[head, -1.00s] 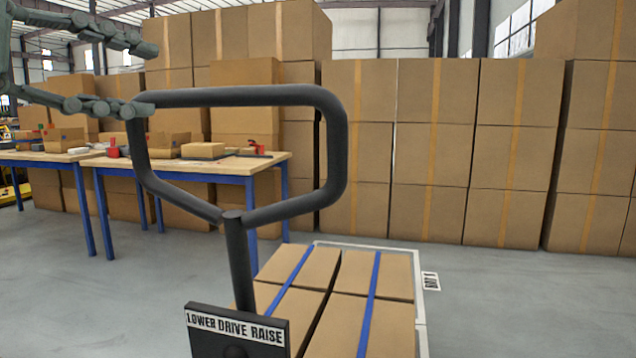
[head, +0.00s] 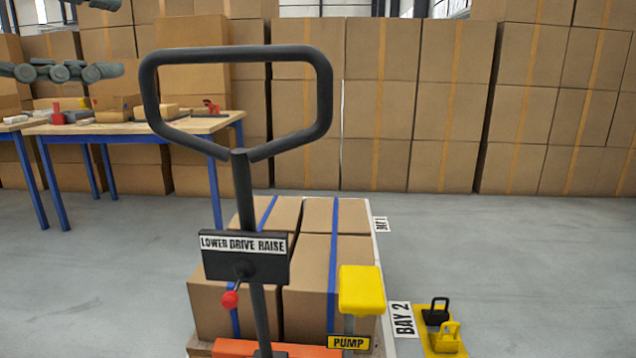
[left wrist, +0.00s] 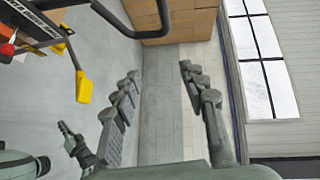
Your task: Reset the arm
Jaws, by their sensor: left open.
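My left gripper (head: 112,38) is at the upper left of the head view, open and empty, left of the black loop handle (head: 326,92) and apart from it in the picture. In the left wrist view its two fingers (left wrist: 158,72) are spread with nothing between them. A dark jointed part at the lower left of that view (left wrist: 72,140) looks like my right gripper; it is too small to tell its state. The handle stands upright on a pallet truck with a "LOWER DRIVE RAISE" plate (head: 218,268), a red-knobbed lever (head: 230,299) and a yellow pump pedal (head: 362,290).
Boxes with blue straps (head: 312,262) stand on the truck's load behind the handle. A workbench (head: 130,127) with small items is at the left. Stacked cartons (head: 440,110) line the back. A yellow plate with padlock-like shapes (head: 440,335) lies at the lower right by "BAY 2".

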